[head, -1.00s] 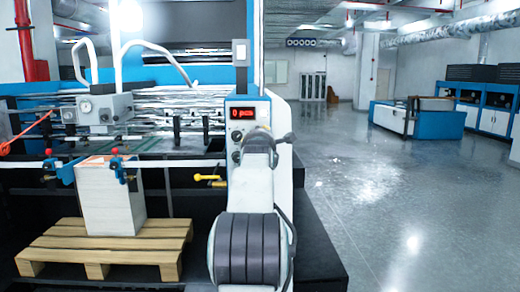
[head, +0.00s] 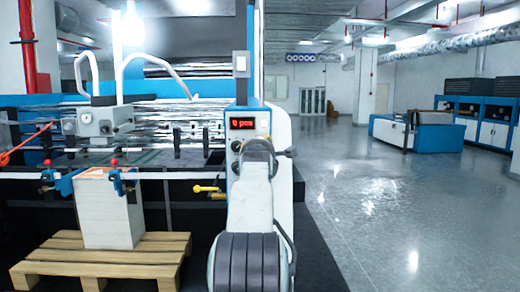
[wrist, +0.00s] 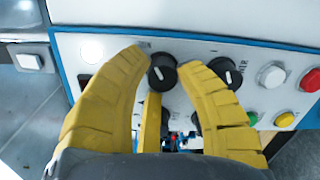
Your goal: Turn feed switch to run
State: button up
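A white control panel (wrist: 120,55) with a blue edge fills the middle of the wrist view. On it are a black rotary knob (wrist: 162,73) with a white pointer mark and a second black knob (wrist: 225,71) to its right. My gripper (wrist: 165,62) is open, with its yellow fingers on either side of the first knob. I cannot tell whether they touch it. The right finger partly covers the space between the knobs. The label above the first knob is mostly hidden, so its name is unreadable. In the head view, my arm hides the gripper and part of the panel.
White, red, green (wrist: 284,119) and yellow buttons sit right of the knobs. A red display (head: 242,123) tops the panel. A paper stack (head: 108,208) on a wooden pallet (head: 100,262) stands left. The floor to the right is open.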

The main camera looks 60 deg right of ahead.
jog(key=o, duration=0.4)
jog(key=shift+v, duration=6)
